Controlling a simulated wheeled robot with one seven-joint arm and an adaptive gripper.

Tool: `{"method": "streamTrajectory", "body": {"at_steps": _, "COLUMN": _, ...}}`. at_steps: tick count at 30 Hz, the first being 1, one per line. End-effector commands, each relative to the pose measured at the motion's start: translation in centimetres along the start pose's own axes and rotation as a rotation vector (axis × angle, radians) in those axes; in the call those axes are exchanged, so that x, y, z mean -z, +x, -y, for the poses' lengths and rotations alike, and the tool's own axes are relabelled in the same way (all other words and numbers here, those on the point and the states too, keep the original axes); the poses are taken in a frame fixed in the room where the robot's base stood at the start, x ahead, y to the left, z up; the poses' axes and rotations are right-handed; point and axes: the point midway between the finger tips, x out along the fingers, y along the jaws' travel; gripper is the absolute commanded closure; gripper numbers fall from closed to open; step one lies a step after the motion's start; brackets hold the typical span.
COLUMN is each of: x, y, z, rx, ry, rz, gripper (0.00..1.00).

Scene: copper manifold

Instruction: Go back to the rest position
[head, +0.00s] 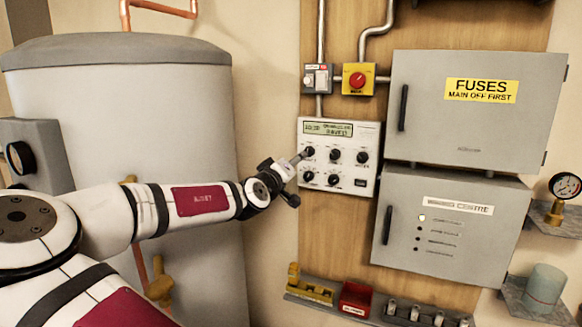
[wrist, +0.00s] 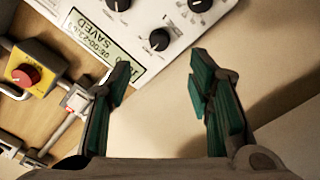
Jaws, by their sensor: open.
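My gripper (head: 297,160) is at the end of my outstretched arm, at the left side of a white control panel in the head view. In the wrist view my gripper (wrist: 158,82) is open, its two green-padded fingers apart with nothing between them. The control panel (head: 367,181) has a small display and several black knobs. Its upper left knob (head: 309,152) is close to the fingertips in the head view; I cannot tell whether they touch. In the wrist view the panel (wrist: 146,15) is tilted, and its display (wrist: 92,32) reads "SAVED".
A yellow box with a red knob (head: 357,80) is above the panel. Grey cabinets (head: 470,130) (head: 450,258) stand to the right. A large grey tank (head: 120,100) is behind my arm. A shelf (head: 370,305) with a red bin (head: 355,299) is below.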

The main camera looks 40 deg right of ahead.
Motion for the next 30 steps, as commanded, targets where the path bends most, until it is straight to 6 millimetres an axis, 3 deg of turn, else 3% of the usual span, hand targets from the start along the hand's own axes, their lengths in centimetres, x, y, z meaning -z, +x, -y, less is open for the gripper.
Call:
{"method": "streamTrajectory", "body": {"at_steps": 7, "x": 0.0, "y": -1.6, "z": 0.0, "rx": 0.0, "ry": 0.0, "rz": 0.0, "gripper": 0.53}}
{"method": "streamTrajectory", "body": {"at_steps": 26, "x": 0.0, "y": -1.6, "z": 0.0, "rx": 0.0, "ry": 0.0, "rz": 0.001, "gripper": 0.53}}
{"method": "streamTrajectory", "body": {"at_steps": 30, "x": -2.8, "y": -1.2, "z": 0.8, "rx": 0.046, "ry": 0.031, "rz": 0.083, "gripper": 0.53}}
